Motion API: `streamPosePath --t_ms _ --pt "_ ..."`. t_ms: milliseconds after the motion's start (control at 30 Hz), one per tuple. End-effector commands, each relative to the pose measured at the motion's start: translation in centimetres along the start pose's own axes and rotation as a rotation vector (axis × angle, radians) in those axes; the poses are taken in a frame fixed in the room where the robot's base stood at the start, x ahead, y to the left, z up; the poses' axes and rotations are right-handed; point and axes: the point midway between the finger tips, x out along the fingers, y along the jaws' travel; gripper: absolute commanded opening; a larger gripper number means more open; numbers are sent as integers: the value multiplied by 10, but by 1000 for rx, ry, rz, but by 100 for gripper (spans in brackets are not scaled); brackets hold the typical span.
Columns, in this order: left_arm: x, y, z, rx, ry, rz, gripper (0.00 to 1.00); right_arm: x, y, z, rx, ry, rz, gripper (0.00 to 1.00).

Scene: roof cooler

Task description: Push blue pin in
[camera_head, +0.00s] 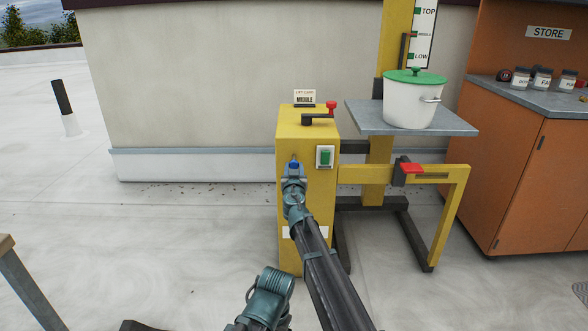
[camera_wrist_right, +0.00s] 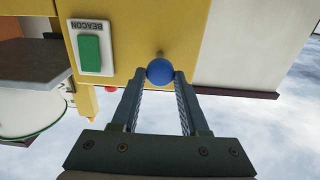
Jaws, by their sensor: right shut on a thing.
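The blue pin shows as a round blue knob (camera_wrist_right: 159,72) in the right wrist view, at the front face of the yellow cabinet (camera_head: 313,225). In the head view its blue knob (camera_head: 294,166) is partly hidden by my right gripper (camera_head: 294,179). My right gripper is shut on the knob, with its two fingertips (camera_wrist_right: 161,82) on either side of it. A short metal stem shows behind the knob in the wrist view; how deep it sits is hard to tell.
A green BEACON switch (camera_wrist_right: 89,54) is beside the knob. A red-handled lever (camera_head: 330,108) tops the cabinet. A lift platform (camera_head: 358,122) holds a white pot (camera_head: 412,103). A red clamp (camera_head: 412,168) sits on the yellow rail. An orange store counter (camera_head: 545,185) stands right.

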Motion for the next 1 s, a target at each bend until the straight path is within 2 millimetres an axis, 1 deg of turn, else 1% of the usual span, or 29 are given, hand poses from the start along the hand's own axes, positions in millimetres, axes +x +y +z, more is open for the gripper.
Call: streamPosePath --t_ms 833,933,1000 --pt "0 0 0 0 0 0 80 0 0 0 0 0 0 0" --pt "0 0 0 0 0 0 80 7 0 0 0 0 0 0" --pt "0 0 0 0 0 0 80 17 0 0 0 0 1 0"
